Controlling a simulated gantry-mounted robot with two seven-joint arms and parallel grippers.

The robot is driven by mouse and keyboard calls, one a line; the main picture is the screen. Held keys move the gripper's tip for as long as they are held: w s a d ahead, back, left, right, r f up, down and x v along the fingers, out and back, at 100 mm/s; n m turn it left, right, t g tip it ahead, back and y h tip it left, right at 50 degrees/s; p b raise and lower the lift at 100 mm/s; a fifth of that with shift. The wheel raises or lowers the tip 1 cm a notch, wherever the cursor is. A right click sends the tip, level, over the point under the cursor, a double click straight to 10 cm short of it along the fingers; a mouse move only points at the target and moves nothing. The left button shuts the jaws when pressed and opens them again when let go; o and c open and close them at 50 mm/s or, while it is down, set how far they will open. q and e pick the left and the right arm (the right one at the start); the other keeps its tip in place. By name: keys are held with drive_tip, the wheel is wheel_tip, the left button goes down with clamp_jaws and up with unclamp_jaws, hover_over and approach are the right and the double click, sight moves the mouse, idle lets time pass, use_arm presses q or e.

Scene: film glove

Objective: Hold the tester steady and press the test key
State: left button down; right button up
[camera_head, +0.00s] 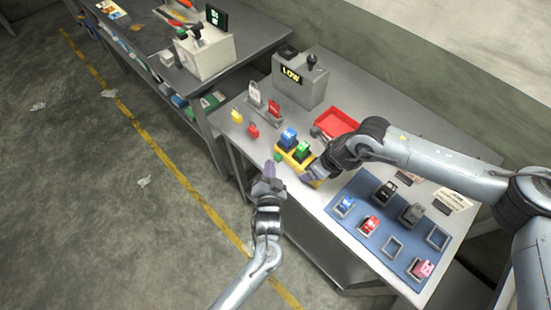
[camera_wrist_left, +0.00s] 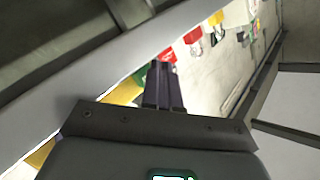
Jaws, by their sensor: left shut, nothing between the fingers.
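I cannot tell which part is the test key. A grey box (camera_head: 301,88) with a "LOW" display and a black knob stands behind. My left gripper (camera_head: 269,170) is shut and empty, just off the table edge, left of the holder and apart from it. Its closed fingers (camera_wrist_left: 163,85) show in the left wrist view. My right gripper (camera_head: 309,179) is at the holder's right end; its grip is unclear.
A red tray (camera_head: 336,121) lies behind my right wrist. A blue mat (camera_head: 367,244) with several small blocks lies at the right. Small red (camera_head: 253,130) and yellow (camera_head: 237,116) pieces lie at the left. A second bench (camera_head: 150,32) stands behind.

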use_arm(q)
drive_tip(key=shift+w+d, duration=0.3)
drive_tip(key=shift+d, duration=0.05)
use_arm(e)
drive_tip(key=shift+a, duration=0.1)
idle(0.6)
drive_tip(key=shift+s+a, duration=0.1)
drive_tip(key=shift+s, duration=0.1)
use_arm(q)
drive_tip(key=shift+s, duration=0.1)
use_arm(e)
drive_tip(key=shift+w, duration=0.15)
use_arm(q)
drive_tip(key=shift+s+a, duration=0.45)
drive_tip(key=shift+a, duration=0.05)
drive_tip(key=shift+a, duration=0.1)
idle(0.3)
drive_tip(key=shift+s+a, duration=1.75)
use_arm(e)
drive_tip(key=shift+d, duration=0.2)
drive_tip(key=o, duration=1.4)
